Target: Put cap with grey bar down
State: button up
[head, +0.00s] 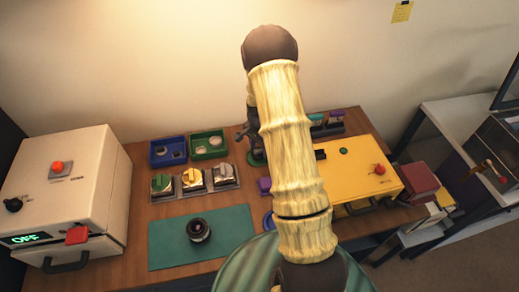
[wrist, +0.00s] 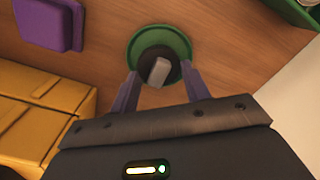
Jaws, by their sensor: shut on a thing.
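The cap with grey bar (wrist: 158,71) shows in the wrist view as a dark round cap with a light grey bar across it. My gripper (wrist: 161,78) is shut on it, with a purple finger on each side. The cap is over a round green dish (wrist: 148,38); I cannot tell whether it touches the dish. A black lens (head: 198,230) stands on a green mat (head: 164,246).
A yellow box (head: 355,168) with a red button stands right of the dish, and a purple block (wrist: 50,22) lies near it. Blue (head: 157,160) and green trays (head: 195,154) and a grey holder (head: 209,187) with three knobbed pieces are left. A white machine (head: 90,170) reads OFF.

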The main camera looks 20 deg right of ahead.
aim_at(259, 149)
jog(key=shift+f, duration=0.7)
jog(key=o, duration=0.9)
jog(key=shift+f, duration=0.1)
jog(key=shift+w+r, duration=0.15)
jog(key=shift+r, duration=0.15)
notch_tip(259, 149, up, 12)
jog(key=shift+f+b, duration=0.15)
jog(key=shift+b, duration=0.9)
jog(key=s+a+r+n+t, duration=0.1)
jog(key=s+a+r+n, duration=0.1)
jog(key=s, duration=0.4)
jog(key=s+a+r+n, duration=0.3)
jog(key=s+a+n, duration=0.2)
jog(key=s+n, duration=0.1)
jog(key=s+a+r+n+t, duration=0.1)
jog(key=s+a+r+n, duration=0.1)
jog(key=s+a+n, duration=0.2)
jog(key=shift+s+a+r+n+t, duration=0.15)
jog(key=shift+s+n, duration=0.1)
jog(key=shift+s, duration=0.45)
jog(key=shift+s+a+r+n+t, duration=0.15)
jog(key=shift+s+n, duration=0.1)
jog(key=shift+s, duration=0.45)
